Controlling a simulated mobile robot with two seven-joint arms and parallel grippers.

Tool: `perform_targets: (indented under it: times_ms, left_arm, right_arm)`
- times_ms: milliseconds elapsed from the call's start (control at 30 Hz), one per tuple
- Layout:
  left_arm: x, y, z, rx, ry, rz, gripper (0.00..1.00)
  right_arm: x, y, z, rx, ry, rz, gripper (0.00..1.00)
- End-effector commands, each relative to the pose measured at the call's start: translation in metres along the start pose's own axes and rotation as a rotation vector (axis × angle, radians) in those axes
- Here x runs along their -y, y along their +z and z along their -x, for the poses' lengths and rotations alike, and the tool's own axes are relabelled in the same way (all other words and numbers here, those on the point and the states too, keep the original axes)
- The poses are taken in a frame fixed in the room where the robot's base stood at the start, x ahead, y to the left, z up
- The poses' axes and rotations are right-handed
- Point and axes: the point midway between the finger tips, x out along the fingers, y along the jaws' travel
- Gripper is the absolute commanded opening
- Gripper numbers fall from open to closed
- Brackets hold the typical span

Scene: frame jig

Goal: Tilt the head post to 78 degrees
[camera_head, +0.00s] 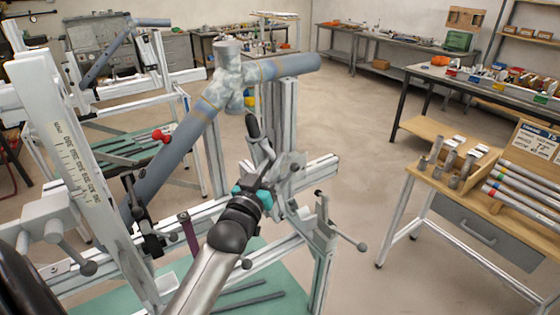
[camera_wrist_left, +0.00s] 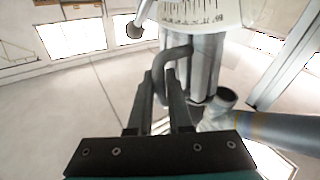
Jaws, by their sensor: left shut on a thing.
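The head post appears to be the silver profile upright (camera_head: 289,112) in the middle of the head view, beside the blue-grey frame tube (camera_head: 285,66). My left gripper (camera_head: 260,150) reaches up to its lower part. In the left wrist view, the dark fingers of my left gripper (camera_wrist_left: 162,80) are shut on a grey bent handle (camera_wrist_left: 178,52) in front of a metal profile (camera_wrist_left: 206,65). A white angle scale (camera_wrist_left: 205,12) shows above it, cut off at the top. I cannot read its setting surely. My right gripper is not in view.
A long blue-grey tube (camera_head: 170,168) slants across the jig on the left, near a white ruled post (camera_head: 75,165). A clamp with a ball-ended lever (camera_head: 325,225) stands right of my gripper. A wooden-topped bench (camera_head: 455,185) is at right. Floor between is clear.

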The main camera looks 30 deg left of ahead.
Motion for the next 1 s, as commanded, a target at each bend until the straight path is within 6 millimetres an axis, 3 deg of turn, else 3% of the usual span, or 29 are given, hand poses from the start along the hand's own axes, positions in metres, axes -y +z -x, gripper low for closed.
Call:
perform_targets:
  times_ms: [167, 200, 467, 767, 1000]
  left_arm:
    - [0.001, 0.002, 0.0, 0.006, -0.003, 0.0, 0.0]
    - [0.001, 0.002, 0.0, 0.007, -0.003, -0.001, 0.18]
    - [0.0, 0.001, 0.0, 0.005, -0.002, -0.001, 0.47]
    - [0.0, 0.001, 0.002, 0.004, -0.001, -0.001, 0.47]
    - [0.0, 0.002, 0.028, 0.006, -0.001, -0.001, 0.47]
  right_arm:
    - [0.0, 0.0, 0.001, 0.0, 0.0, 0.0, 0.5]
    - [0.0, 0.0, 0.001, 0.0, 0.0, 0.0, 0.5]
    - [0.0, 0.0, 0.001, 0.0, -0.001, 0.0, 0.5]
    - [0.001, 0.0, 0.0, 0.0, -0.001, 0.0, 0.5]
    - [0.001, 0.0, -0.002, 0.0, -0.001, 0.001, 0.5]
